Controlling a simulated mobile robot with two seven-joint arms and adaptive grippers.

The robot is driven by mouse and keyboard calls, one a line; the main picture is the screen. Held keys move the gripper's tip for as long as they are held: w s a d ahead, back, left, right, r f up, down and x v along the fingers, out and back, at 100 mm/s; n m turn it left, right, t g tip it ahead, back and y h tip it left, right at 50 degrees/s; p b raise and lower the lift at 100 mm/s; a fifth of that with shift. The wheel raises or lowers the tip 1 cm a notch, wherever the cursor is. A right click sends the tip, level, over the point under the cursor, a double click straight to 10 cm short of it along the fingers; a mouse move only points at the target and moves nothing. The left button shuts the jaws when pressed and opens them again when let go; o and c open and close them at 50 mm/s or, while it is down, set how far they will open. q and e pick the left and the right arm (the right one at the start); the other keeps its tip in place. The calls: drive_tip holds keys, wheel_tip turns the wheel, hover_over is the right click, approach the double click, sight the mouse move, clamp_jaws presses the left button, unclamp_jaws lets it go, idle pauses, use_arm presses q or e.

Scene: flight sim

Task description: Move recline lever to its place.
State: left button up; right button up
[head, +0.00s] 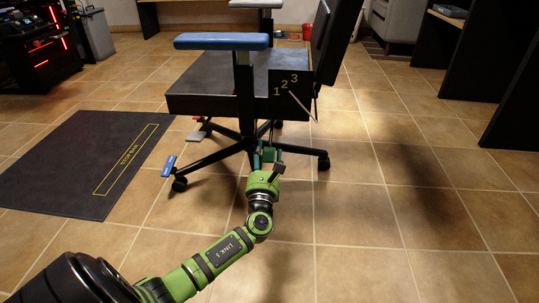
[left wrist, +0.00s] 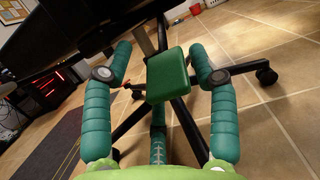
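A black office chair (head: 215,90) with a blue armrest stands on the tiled floor, its seat side marked 1, 2, 3 (head: 286,84). A thin pale bar (head: 299,104) slants below these numbers. A green paddle-shaped handle (left wrist: 168,74) shows under the seat in the left wrist view; no label tells whether it is the recline lever. My left gripper (head: 267,156) is low beside the chair base. In the left wrist view its teal fingers (left wrist: 160,47) are spread on either side of the green handle, with visible gaps. My right gripper is out of view.
A blue pad (head: 168,166) and a red-grey pad (head: 200,133) stick out near the chair's wheeled base (head: 240,145). A dark mat (head: 88,165) lies at left. Dark desk panels (head: 515,95) stand at right. The floor in front is clear.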

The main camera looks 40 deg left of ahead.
use_arm(q)
drive_tip(key=shift+w+d+r, duration=0.1)
drive_tip(key=shift+d+r, duration=0.05)
drive_tip(key=shift+d, duration=0.1)
drive_tip(key=shift+r, duration=0.2)
wheel_tip(320, 180, up, 10)
drive_tip(key=shift+a+f, duration=0.1)
drive_tip(key=shift+f, duration=0.1)
